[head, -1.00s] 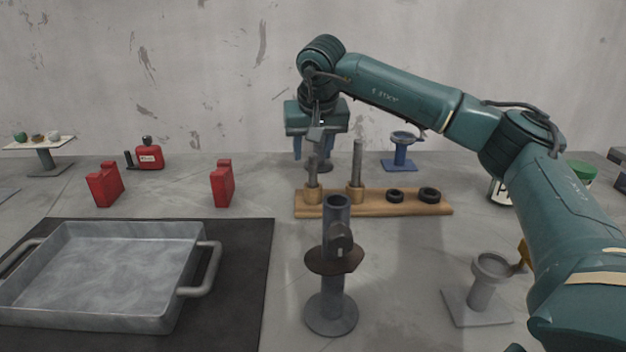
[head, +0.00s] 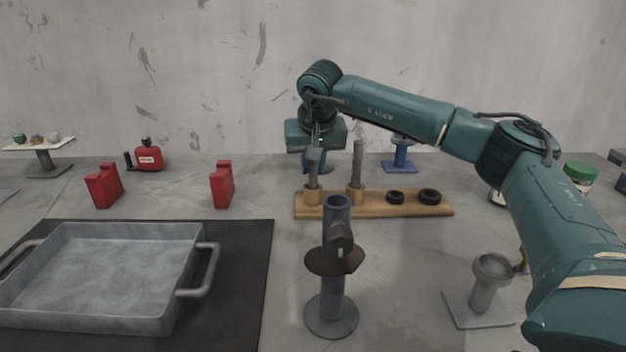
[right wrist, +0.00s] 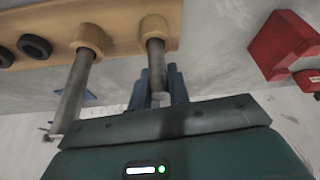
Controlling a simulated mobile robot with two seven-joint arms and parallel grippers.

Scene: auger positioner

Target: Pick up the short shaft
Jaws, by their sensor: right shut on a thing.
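The short shaft (head: 313,174) is a grey metal rod standing upright in the left wooden socket of a wooden rack (head: 375,206). In the right wrist view the short shaft (right wrist: 157,66) rises from its socket and runs in between my blue fingers. My right gripper (head: 313,168) is lowered over it from behind and above, and is shut on the shaft's upper part. It also shows in the right wrist view (right wrist: 159,88). The shaft is still in its socket. My left gripper is not in view.
A longer shaft (head: 357,163) stands close to the right in the same rack, with two black rings (head: 429,195) beyond it. A grey stand (head: 333,295) is in front. Red blocks (head: 222,185) and a metal tray (head: 110,310) are at left.

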